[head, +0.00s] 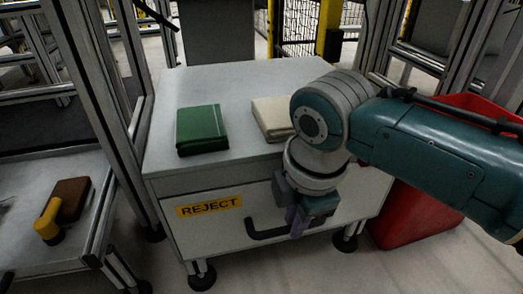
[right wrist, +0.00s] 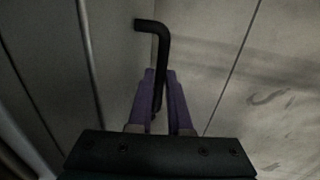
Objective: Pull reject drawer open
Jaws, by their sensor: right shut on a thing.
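The reject drawer (head: 215,232) is the front of a white wheeled cabinet, with a yellow REJECT label (head: 209,206) on it. A thin seam shows around the drawer front, and I see no clear gap. Its black bar handle (head: 266,233) runs across the lower front. My right gripper (head: 297,222) is at the right part of the handle. In the right wrist view its purple fingers (right wrist: 163,98) are shut on the black handle (right wrist: 157,45), whose bent end shows beyond the fingertips. My left gripper is not in view.
A green folded cloth (head: 201,129) and a cream one (head: 273,118) lie on the cabinet top (head: 225,85). A red bin (head: 412,215) stands to the right. A side table at left holds a brown block (head: 72,195) and a yellow item (head: 48,222). Floor before the cabinet is clear.

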